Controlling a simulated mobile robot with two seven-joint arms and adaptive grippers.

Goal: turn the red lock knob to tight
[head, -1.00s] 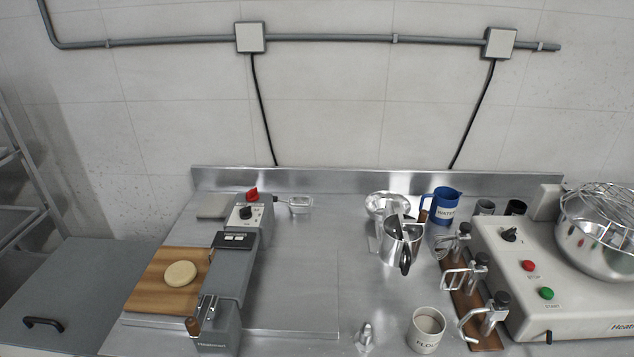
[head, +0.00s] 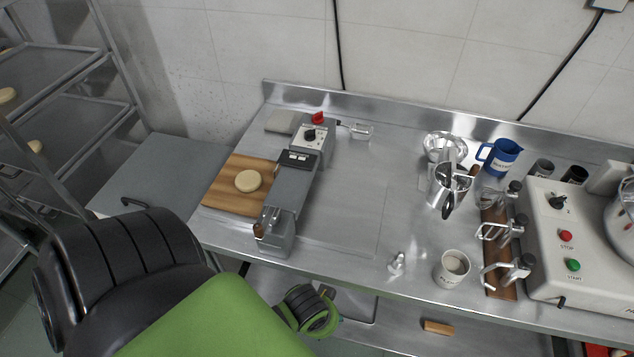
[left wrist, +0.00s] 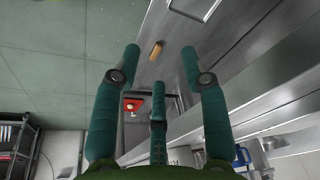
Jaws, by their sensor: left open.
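The red lock knob (head: 318,118) sits at the back end of the grey bench machine (head: 292,185), above a small panel with a black knob (head: 310,134). Its markings are too small to read. In the left wrist view, my left gripper (left wrist: 160,65) shows teal fingers spread apart with nothing between them. In the head view, my left arm comes in at lower left, and part of it (head: 308,312) shows below the bench's front edge, well away from the knob. The fingers cannot be made out there. My right gripper is not in view.
A wooden board (head: 228,200) with a dough disc (head: 248,181) lies left of the machine. A blue jug (head: 499,158), a flour cup (head: 452,268) and a mixer base (head: 590,240) stand to the right. A wooden block (head: 438,327) lies on the lower shelf.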

